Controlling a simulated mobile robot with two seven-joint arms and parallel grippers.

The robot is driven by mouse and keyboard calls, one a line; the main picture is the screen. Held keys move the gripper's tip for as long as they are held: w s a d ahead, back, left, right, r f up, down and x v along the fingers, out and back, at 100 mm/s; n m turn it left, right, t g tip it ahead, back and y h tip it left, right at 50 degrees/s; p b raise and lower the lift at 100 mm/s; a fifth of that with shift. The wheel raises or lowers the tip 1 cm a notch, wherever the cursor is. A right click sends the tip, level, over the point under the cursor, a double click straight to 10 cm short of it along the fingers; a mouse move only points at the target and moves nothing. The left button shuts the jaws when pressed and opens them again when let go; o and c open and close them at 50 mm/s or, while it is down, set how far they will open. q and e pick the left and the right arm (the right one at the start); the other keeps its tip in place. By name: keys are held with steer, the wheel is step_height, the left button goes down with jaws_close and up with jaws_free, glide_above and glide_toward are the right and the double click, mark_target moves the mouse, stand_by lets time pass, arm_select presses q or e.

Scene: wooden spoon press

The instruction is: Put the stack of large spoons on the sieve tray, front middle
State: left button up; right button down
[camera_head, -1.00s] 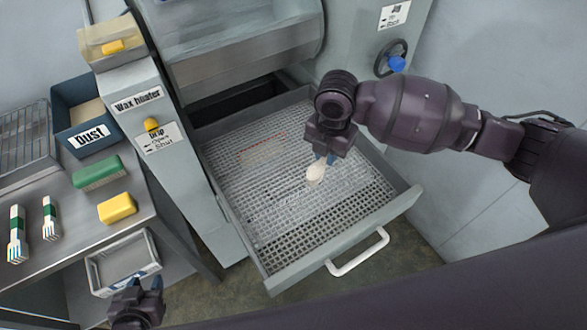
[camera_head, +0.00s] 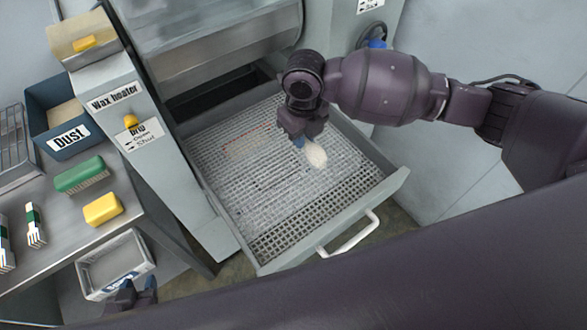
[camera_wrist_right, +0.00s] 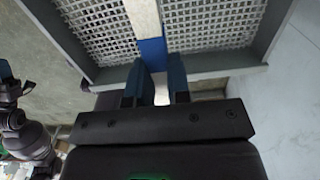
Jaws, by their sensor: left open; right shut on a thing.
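The stack of large spoons (camera_head: 316,156) is pale wood, with its rounded end pointing down-right in the head view. My right gripper (camera_head: 299,141) is shut on it over the drawer. In the right wrist view a pale spoon strip with a blue band (camera_wrist_right: 152,51) extends from between the fingers (camera_wrist_right: 157,88). The sieve tray (camera_head: 270,243) is a grey pulled-out drawer with a mesh floor and a white front handle. The stack is over its mesh; whether it touches is unclear. My left gripper (camera_head: 132,297) is open and empty at the lower left.
The mesh shows no other spoons. Left of the drawer, a bench holds a green block (camera_head: 81,175), a yellow block (camera_head: 103,209), banded utensil bundles (camera_head: 35,225) and a blue Dust bin (camera_head: 58,140). A grey tray (camera_head: 117,262) sits below. The wax heater panel (camera_head: 125,110) borders the drawer.

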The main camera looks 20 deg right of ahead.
steer(key=b, duration=0.1)
glide_above(300, 183)
step_height(300, 183, down, 12)
steer(key=shift+f, duration=0.8)
step_height(300, 183, down, 3)
steer(key=shift+s+f+b, duration=0.1)
steer(key=shift+f+b, duration=0.05)
steer(key=shift+b, duration=0.4)
steer(key=shift+f, duration=0.25)
steer(key=c, duration=1.1)
jaws_free()
steer(key=shift+d, duration=0.1)
